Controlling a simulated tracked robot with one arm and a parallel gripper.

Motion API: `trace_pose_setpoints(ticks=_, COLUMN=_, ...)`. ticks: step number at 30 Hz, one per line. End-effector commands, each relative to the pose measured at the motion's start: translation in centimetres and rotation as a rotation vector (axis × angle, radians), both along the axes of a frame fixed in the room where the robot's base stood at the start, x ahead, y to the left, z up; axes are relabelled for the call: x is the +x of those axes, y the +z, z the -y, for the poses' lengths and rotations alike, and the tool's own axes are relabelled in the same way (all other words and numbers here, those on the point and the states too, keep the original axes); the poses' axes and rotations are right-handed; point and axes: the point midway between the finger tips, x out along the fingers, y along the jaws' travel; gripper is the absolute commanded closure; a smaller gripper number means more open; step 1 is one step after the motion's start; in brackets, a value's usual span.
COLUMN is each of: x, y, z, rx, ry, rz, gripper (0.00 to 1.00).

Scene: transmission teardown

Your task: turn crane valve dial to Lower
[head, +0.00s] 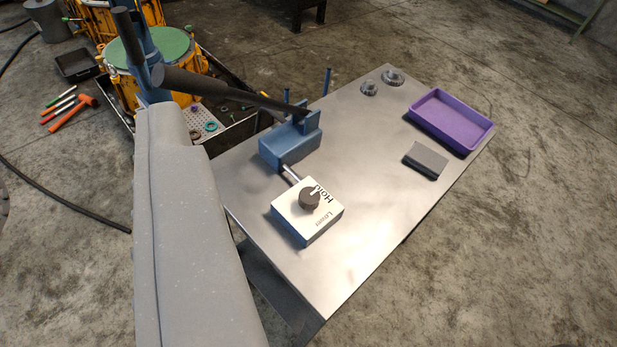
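The crane valve is a box (294,219) with a white top and blue sides, standing on the near part of the metal table. A dark round dial (308,201) sits on its top. The dial's white mark points toward the word "Hold" (324,191). The word "Lower" (325,220) is printed nearer the box's right front edge, away from the mark. A short metal rod (291,174) joins the box to a blue block (290,147) behind it. No gripper fingers show in this view, and nothing touches the dial.
A long dark lever (230,93) reaches over the table's left edge toward the blue block. A purple tray (452,122), a dark grey block (426,160) and two small gears (393,77) lie on the metal table (340,265). Space right of the valve is clear.

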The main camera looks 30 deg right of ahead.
Motion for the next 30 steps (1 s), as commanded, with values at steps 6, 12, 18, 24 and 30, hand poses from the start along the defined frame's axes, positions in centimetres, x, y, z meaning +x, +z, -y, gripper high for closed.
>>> trace_pose_setpoints(ticks=6, x=0.0, y=0.0, z=0.0, rx=-0.001, ry=0.000, rz=-0.001, gripper=0.47)
trace_pose_setpoints(ticks=12, x=2.4, y=0.1, z=0.4, rx=-0.039, ry=0.010, rz=-0.056, gripper=0.41)
trace_pose_setpoints(ticks=18, x=7.9, y=-0.9, z=1.9, rx=-0.140, ry=0.049, rz=-0.207, gripper=0.41)
trace_pose_setpoints(ticks=24, x=13.2, y=-3.4, z=3.8, rx=-0.247, ry=0.107, rz=-0.379, gripper=0.41)
trace_pose_setpoints(ticks=30, x=17.6, y=-6.7, z=6.2, rx=-0.338, ry=0.179, rz=-0.546, gripper=0.41)
